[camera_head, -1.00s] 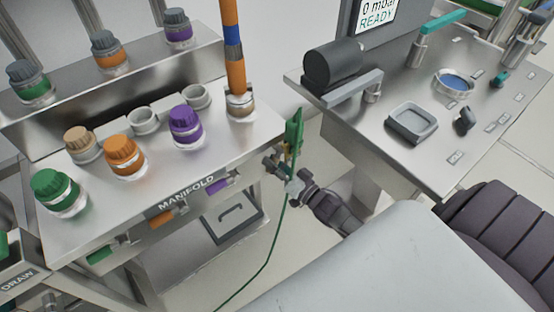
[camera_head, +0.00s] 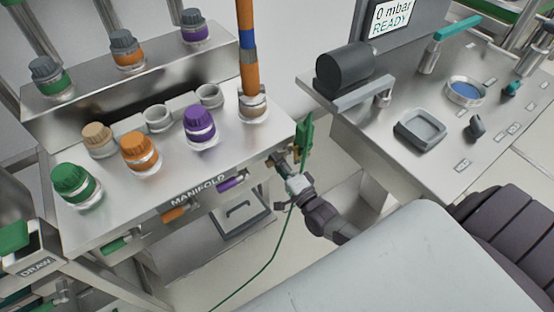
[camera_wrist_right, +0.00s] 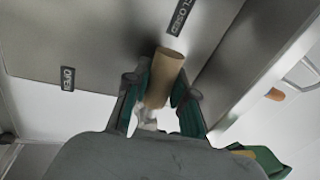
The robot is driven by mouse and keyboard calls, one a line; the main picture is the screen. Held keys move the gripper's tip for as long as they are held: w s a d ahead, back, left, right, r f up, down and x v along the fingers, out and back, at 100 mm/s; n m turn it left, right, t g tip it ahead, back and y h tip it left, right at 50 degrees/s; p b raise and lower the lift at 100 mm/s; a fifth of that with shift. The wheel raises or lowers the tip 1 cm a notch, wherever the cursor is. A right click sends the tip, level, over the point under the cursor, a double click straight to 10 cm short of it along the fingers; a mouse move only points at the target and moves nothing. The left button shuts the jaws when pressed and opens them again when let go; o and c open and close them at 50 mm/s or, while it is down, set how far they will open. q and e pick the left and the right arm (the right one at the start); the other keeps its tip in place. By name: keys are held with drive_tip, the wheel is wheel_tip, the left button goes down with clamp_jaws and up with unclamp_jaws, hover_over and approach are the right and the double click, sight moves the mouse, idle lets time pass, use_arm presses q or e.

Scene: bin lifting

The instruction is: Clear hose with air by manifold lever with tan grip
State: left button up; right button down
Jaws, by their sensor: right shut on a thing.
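The manifold (camera_head: 130,200) is a steel bench at the left with colored caps and front levers, including an orange lever (camera_head: 173,214) and a purple lever (camera_head: 231,184). My right gripper (camera_head: 278,160) is at its front right corner. In the right wrist view, the fingers of my right gripper (camera_wrist_right: 158,98) are shut on the tan grip (camera_wrist_right: 166,72), a plain cylinder. The grip's upper end lies close to the CLOSED label (camera_wrist_right: 180,15); the OPEN label (camera_wrist_right: 68,78) is to the left. An orange and blue hose (camera_head: 248,50) stands upright in a port. My left gripper is out of view.
A green part (camera_head: 305,135) with a thin green line (camera_head: 273,250) hangs beside my right gripper. A second bench (camera_head: 410,165) with a grey tray stands at the right, with a gap between the benches. A display (camera_head: 393,15) reads 0 mbar READY.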

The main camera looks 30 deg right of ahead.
drive_tip(key=shift+r+m+h, duration=0.35)
drive_tip(key=shift+m+h, duration=0.05)
drive_tip(key=shift+m, duration=0.5)
drive_tip(key=c, duration=0.9)
unclamp_jaws()
drive_tip(key=shift+c, duration=0.2)
drive_tip(key=shift+s, duration=0.1)
drive_tip(key=s+f, duration=0.2)
drive_tip(key=s, duration=0.9)
drive_tip(key=shift+s+d+f, duration=0.15)
drive_tip(key=shift+s+d, duration=0.15)
drive_tip(key=shift+d, duration=0.15)
